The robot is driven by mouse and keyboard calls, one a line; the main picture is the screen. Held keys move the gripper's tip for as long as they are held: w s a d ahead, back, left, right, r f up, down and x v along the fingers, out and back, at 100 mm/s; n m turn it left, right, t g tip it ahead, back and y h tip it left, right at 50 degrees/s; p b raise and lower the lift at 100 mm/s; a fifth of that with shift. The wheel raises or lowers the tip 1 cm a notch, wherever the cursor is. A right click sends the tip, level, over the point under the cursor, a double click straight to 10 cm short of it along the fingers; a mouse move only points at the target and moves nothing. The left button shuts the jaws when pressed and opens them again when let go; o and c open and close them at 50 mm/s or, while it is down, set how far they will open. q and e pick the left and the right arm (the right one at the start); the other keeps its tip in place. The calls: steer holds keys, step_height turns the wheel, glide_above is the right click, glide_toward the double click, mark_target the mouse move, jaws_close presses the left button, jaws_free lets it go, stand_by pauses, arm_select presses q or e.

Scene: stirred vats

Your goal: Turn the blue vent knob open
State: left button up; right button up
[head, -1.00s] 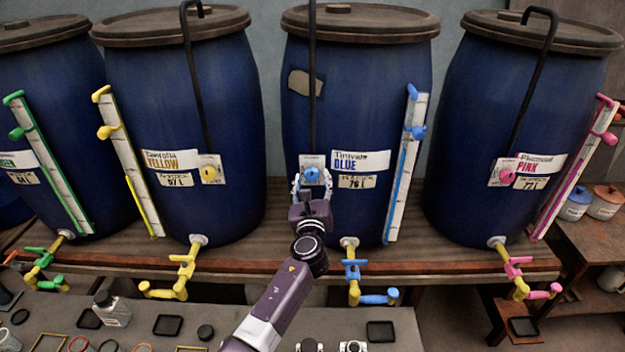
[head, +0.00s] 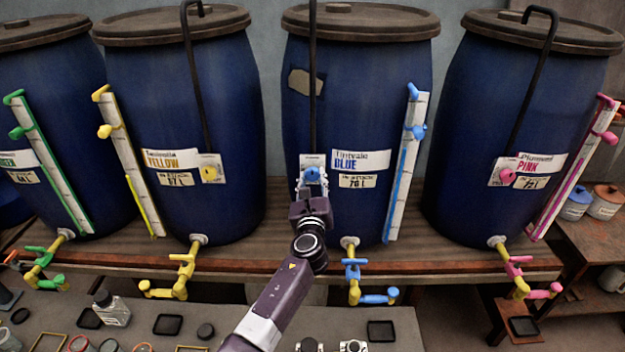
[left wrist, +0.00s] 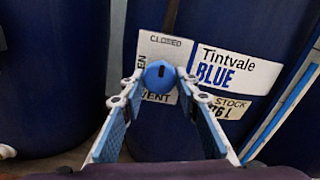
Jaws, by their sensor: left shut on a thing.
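The blue vent knob (head: 312,174) sits low on the front of the vat labelled BLUE (head: 356,100). In the left wrist view the knob (left wrist: 158,80) is in front of a white plate (left wrist: 150,46) reading CLOSED at the top and VENT at the bottom. Part of a sideways word, "EN", shows on the plate's left. A dark slot shows on the knob's face. My left gripper (head: 312,185) is shut on the knob, one finger on each side of it. The left gripper's fingers (left wrist: 160,84) also show in the left wrist view. My right gripper is not in view.
Yellow (head: 209,174) and pink (head: 507,175) knobs sit on the neighbouring vats. A blue sight gauge (head: 407,165) stands right of the label. A blue tap (head: 352,270) sticks out below the blue vat. Small items lie on the grey surface (head: 235,315) in front.

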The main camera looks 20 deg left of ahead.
arm_select(q)
steer(key=n+b, duration=0.2)
steer(key=n, duration=0.2)
steer(key=shift+f, duration=0.1)
steer(key=n+b, duration=0.4)
steer(key=n, duration=0.1)
steer(key=shift+d, duration=0.1)
steer(key=n+b, duration=0.3)
steer(key=n, duration=0.2)
steer(key=shift+n, duration=0.4)
steer(key=shift+r+n+b, duration=0.2)
steer(key=shift+n+b, duration=0.5)
steer(key=shift+n, duration=0.7)
steer(key=o, duration=1.2)
steer(key=shift+c, duration=0.2)
steer(key=shift+r, duration=0.1)
